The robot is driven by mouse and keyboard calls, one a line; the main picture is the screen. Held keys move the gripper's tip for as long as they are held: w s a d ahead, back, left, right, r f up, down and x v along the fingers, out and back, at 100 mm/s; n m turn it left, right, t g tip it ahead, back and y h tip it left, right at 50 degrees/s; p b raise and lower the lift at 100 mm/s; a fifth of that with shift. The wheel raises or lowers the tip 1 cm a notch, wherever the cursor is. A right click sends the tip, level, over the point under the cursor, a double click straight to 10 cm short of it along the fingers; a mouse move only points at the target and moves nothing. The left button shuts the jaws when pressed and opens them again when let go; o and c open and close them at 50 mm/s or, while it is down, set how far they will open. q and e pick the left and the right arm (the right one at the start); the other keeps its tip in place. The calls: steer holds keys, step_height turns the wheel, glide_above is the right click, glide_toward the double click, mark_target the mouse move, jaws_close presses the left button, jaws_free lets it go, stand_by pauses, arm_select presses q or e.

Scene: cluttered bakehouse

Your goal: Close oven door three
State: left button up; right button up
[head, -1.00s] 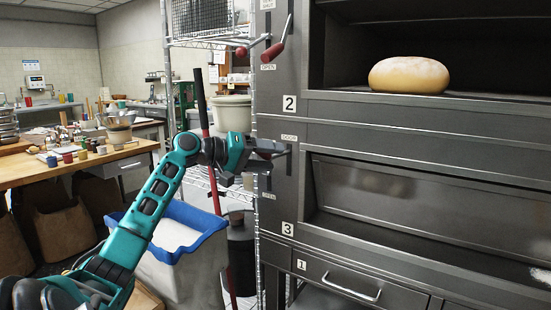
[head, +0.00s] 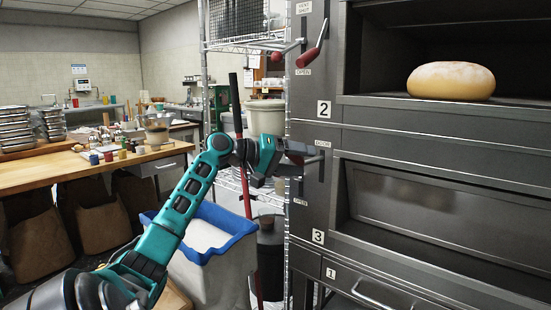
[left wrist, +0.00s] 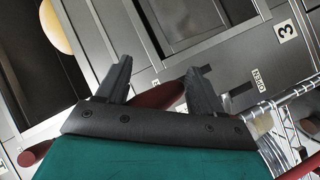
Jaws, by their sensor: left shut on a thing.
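My left gripper (head: 300,160) is at the lever slot (head: 314,178) left of this door. In the left wrist view, the gripper's two fingers (left wrist: 152,88) are on either side of a dark red lever handle (left wrist: 158,96), shut on it. The fingers partly hide the handle. My right gripper is not in view.
The upper oven chamber is open with a round loaf (head: 451,81) inside. Its red lever (head: 313,48) is above my gripper. A wire rack (head: 204,70), a blue-rimmed bin (head: 205,262) and a red pole (head: 246,195) stand close left of the oven. A drawer handle (head: 375,295) is below.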

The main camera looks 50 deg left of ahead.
arm_select(q)
steer(key=b+v, duration=0.2)
steer(key=v, duration=1)
steer(key=shift+s+a, duration=0.15)
steer(key=shift+s, duration=0.2)
steer(key=shift+w, duration=0.1)
